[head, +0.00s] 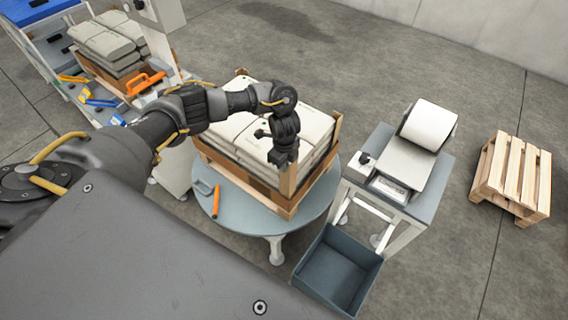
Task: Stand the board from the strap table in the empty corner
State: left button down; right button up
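A round grey table (240,213) bears a wooden pallet (240,190) with stacked pale sacks (315,127). Upright wooden boards stand at its back corner (241,72) and right corner (336,128). My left arm reaches across the stack from the left. My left gripper (286,160) points down at the near corner, its fingers around the top of an upright wooden board (288,182). The board's lower end is at the pallet's near corner; I cannot tell if it rests there. My arm hides the stack's left corner. My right gripper is not in view.
An orange-handled tool (216,202) lies on the round table's front left. A machine with a white roll (430,125) stands right, with an empty blue-grey bin (340,270) below. An empty pallet (512,180) is far right. Orange and blue tools (145,83) lie upper left.

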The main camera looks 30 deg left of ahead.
pick_arm(q)
jog(key=shift+f+b, duration=1.15)
jog(key=shift+f, duration=0.6)
jog(key=c, duration=1.6)
grip_release()
jog(key=shift+r, duration=0.15)
notch_tip(320, 180, up, 11)
jog(key=shift+f+p, duration=0.2)
jog(key=shift+p, duration=0.7)
